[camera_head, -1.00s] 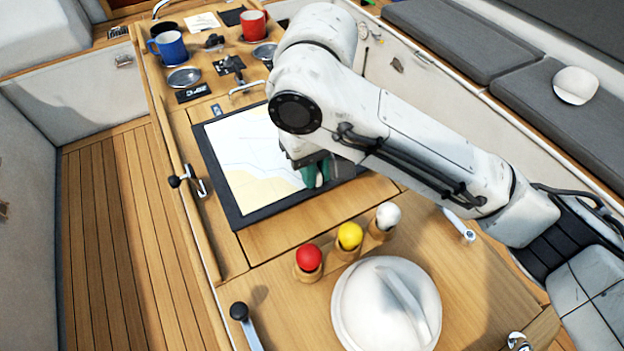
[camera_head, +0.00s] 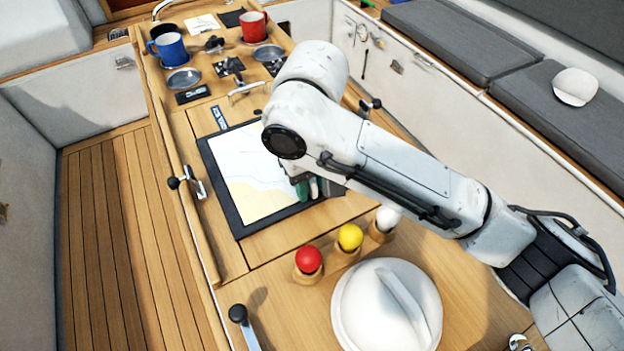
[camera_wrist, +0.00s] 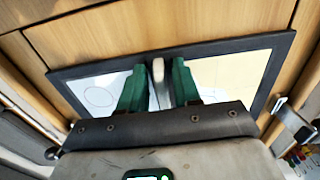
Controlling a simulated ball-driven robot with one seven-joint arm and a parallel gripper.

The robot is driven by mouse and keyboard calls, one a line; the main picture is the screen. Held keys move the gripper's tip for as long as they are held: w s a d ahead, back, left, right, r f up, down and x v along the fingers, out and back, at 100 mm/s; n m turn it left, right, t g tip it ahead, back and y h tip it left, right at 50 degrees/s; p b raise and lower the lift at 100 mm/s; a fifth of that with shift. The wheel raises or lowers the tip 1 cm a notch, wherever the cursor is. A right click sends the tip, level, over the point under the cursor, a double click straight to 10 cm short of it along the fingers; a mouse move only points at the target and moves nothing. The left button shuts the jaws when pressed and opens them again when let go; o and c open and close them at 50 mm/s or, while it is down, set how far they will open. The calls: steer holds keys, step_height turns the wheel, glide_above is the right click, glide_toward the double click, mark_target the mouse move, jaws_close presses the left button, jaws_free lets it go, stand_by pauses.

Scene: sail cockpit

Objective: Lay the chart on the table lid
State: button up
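The chart (camera_head: 245,175) is a pale sheet with blue and sand areas on a dark-bordered board. In the head view it lies over the wooden table lid (camera_head: 290,232), apparently flat. It also shows in the wrist view (camera_wrist: 235,75), behind the fingers. My gripper (camera_head: 312,188) is low over the chart's right part, and my arm hides the chart's far right corner. In the wrist view my gripper (camera_wrist: 160,85) has two green fingers on either side of an upright pale grip piece (camera_wrist: 158,75). Narrow gaps show beside this piece, so the fingers look open around it.
Red, yellow and white-topped pegs (camera_head: 349,240) and a white domed lid (camera_head: 386,305) stand in front of the chart. A blue mug (camera_head: 170,48), a red mug (camera_head: 253,25) and dishes are at the back. A black-knobbed lever (camera_head: 188,183) is at the left edge.

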steer(key=shift+o, duration=0.8)
step_height(320, 180, up, 12)
steer(key=p, duration=0.1)
steer(key=shift+r, duration=0.15)
stand_by(1.2)
